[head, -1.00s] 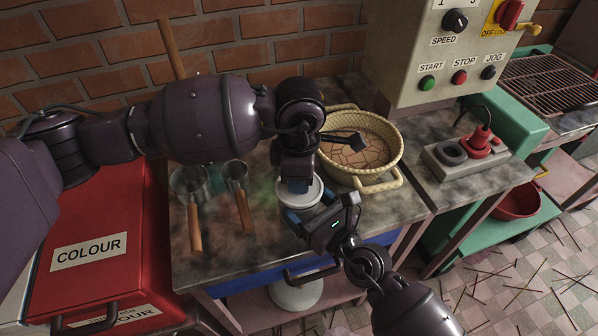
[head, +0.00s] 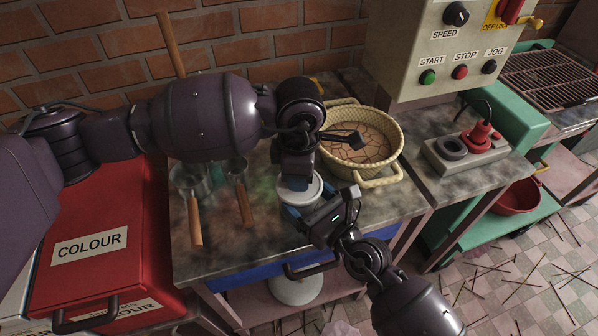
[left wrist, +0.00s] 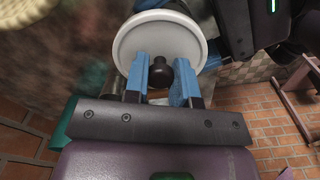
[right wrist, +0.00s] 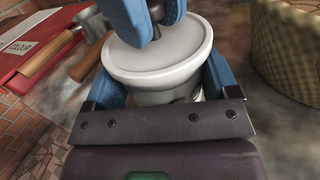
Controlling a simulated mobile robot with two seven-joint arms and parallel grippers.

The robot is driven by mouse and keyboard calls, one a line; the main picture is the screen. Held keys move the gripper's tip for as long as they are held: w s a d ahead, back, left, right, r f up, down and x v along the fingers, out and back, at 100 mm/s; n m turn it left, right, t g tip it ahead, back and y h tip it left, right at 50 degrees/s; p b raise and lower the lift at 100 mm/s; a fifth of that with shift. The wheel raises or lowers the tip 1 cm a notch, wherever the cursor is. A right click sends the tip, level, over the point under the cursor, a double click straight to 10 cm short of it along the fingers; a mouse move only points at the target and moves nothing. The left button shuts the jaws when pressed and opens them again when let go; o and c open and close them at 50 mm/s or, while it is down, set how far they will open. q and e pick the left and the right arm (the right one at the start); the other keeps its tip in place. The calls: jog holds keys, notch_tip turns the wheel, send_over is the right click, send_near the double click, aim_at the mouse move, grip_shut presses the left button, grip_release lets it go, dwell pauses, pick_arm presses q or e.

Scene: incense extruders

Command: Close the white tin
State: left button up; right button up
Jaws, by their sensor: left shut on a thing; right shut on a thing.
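The white tin (right wrist: 165,96) stands on the worktop, upright, between the blue fingers of my right gripper (right wrist: 160,92), which is shut around its body. Its round white lid (right wrist: 178,58) lies over the tin's top; I cannot tell whether it is fully seated. My left gripper (left wrist: 159,82) comes from above and is shut on the lid's dark knob (left wrist: 160,72). In the head view the lid (head: 312,189) shows just under my left gripper (head: 297,184), with my right gripper (head: 308,214) close at the front. The arms hide much of the tin there.
A woven basket (head: 386,158) stands right behind the tin. Metal scoops with wooden handles (head: 243,206) lie to the left. A red COLOUR box (head: 130,200) is further left. A control panel (head: 410,40) rises at the back right. The worktop's front (head: 225,250) is clear.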

pick_arm(q)
jog(key=shift+f, duration=0.45)
jog(key=o, duration=1)
jog(key=shift+c, duration=0.2)
jog(key=shift+r, duration=0.1)
notch_tip(320, 180, up, 12)
pick_arm(e)
jog(key=o, duration=1.2)
jog(key=shift+c, duration=0.2)
